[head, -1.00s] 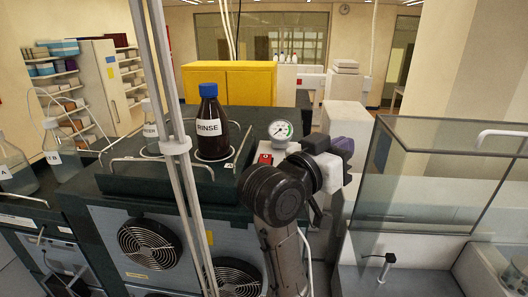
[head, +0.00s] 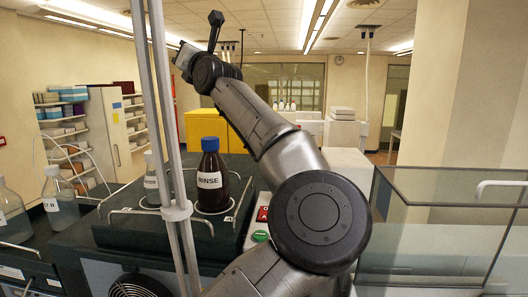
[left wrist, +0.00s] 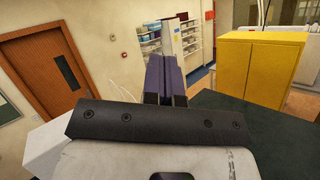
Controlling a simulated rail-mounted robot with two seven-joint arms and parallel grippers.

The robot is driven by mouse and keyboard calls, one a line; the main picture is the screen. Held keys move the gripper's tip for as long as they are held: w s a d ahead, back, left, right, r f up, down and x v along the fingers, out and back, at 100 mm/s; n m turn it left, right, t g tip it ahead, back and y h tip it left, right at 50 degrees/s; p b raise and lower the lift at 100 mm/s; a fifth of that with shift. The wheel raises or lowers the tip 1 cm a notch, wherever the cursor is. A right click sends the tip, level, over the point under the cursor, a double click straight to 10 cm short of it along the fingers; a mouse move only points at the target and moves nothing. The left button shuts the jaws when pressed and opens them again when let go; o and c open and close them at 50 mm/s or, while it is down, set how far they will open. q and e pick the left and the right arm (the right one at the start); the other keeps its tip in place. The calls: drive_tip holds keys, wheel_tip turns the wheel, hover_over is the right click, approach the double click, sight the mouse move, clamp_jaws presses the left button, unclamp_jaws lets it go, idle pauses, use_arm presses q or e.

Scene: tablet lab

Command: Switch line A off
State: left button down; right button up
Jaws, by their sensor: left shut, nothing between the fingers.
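A red button (head: 264,213) with a white mark sits on a light panel in the middle of the head view, just left of my arm's large round joint. A green button (head: 260,236) is below it. My arm hides the panel's right side, including the gauge. My left gripper (left wrist: 164,70) is shut and empty, its purple fingers together in the left wrist view. It is raised high at the upper left of the head view, well away from the buttons, its fingers not clearly visible there. My right gripper is not in view.
A brown RINSE bottle (head: 211,180) with a blue cap stands on a dark railed tray, behind a pale vertical pole (head: 167,120). Clear bottles (head: 58,200) stand at left. A glass-walled enclosure (head: 450,225) is at right. A yellow cabinet (left wrist: 262,68) and shelves stand behind.

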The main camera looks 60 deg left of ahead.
use_arm(q)
drive_tip(key=w+a+f+t+h, duration=0.1)
drive_tip(key=w+f+t+h, duration=0.1)
drive_tip(key=w+f+h, duration=0.5)
drive_tip(key=m+t+h, duration=0.2)
drive_tip(key=m+h, duration=0.2)
drive_tip(key=h, duration=1)
hover_over(264, 209)
drive_tip(key=s+d, duration=0.1)
drive_tip(key=d, duration=0.1)
wheel_tip(264, 209, down, 15)
drive_tip(key=shift+s+a+f, duration=0.1)
drive_tip(key=shift+s+f, duration=0.05)
drive_tip(key=shift+f, duration=0.05)
drive_tip(key=f+b, duration=0.2)
drive_tip(key=f, duration=0.2)
drive_tip(key=a+f+b, duration=0.1)
drive_tip(key=f+b, duration=0.1)
drive_tip(key=f, duration=0.3)
drive_tip(key=w+f+b, duration=0.1)
drive_tip(key=f+b, duration=0.2)
drive_tip(key=f, duration=0.2)
drive_tip(key=shift+a, duration=0.3)
